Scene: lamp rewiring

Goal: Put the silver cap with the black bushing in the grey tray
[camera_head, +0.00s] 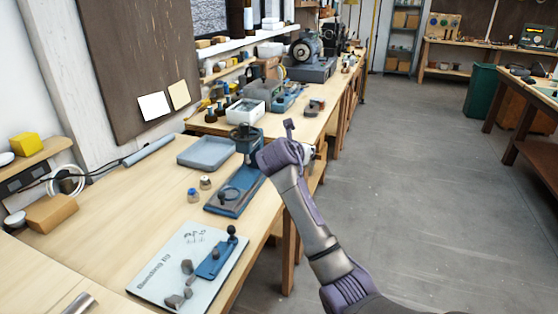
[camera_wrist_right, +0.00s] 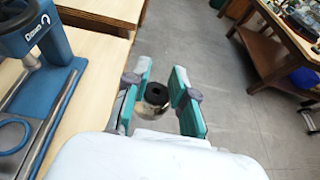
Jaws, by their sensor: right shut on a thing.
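My right gripper (camera_wrist_right: 160,98) is shut on the silver cap with the black bushing (camera_wrist_right: 156,95). The cap sits between the teal fingers, its black bushing with a hole facing the camera. In the head view my right gripper (camera_head: 309,153) is mostly hidden behind my wrist, beyond the bench's front edge, over the floor. The grey tray (camera_head: 205,152) lies on the bench at the back, left of the blue press, and looks empty. My left gripper is not in view.
The blue press (camera_head: 235,193) stands between my right gripper and the tray; it also shows at the left in the wrist view (camera_wrist_right: 52,62). Two small caps, one with blue (camera_head: 193,195) and one with brown (camera_head: 205,183), stand in front of the tray. A labelled board (camera_head: 175,262) lies nearer.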

